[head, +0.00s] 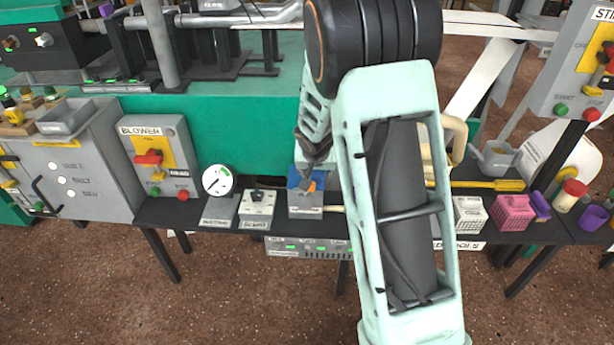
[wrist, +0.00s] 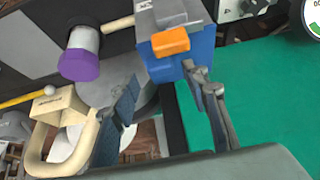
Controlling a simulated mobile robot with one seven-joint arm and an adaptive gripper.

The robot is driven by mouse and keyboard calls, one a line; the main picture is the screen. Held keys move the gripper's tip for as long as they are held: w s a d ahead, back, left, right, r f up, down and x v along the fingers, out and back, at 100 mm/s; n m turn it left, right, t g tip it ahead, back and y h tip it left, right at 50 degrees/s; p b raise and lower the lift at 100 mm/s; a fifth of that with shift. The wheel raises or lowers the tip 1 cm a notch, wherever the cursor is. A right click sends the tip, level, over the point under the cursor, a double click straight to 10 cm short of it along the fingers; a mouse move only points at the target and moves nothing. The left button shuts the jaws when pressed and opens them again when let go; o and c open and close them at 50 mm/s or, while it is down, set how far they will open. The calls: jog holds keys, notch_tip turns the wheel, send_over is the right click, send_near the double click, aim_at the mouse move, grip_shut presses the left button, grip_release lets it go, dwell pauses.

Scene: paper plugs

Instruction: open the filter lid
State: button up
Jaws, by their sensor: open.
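A small blue box (head: 306,183) with an orange tab stands on the dark shelf below my gripper (head: 313,150) in the head view. In the wrist view the blue box (wrist: 180,62) has a grey top piece (wrist: 172,14) and an orange tab (wrist: 170,42) on its near side. The grey piece may be the filter lid, but I cannot tell for sure. My gripper (wrist: 166,108) is open and empty, its fingers apart in front of the blue box. Contact with the box cannot be told. In the head view my arm hides part of the shelf.
A gauge (head: 217,180) and a small switch box (head: 257,208) stand left of the blue box. In the wrist view a purple-capped jar (wrist: 82,52) and a cream-handled jug (wrist: 58,130) are at left. White (head: 468,216) and pink (head: 513,213) baskets stand right.

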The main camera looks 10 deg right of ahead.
aim_at(317, 176)
jog(key=shift+f, duration=0.1)
jog(key=shift+b+x, duration=1.1)
jog(key=shift+x, duration=0.85)
jog(key=shift+c, duration=0.4)
jog(key=c, duration=0.8)
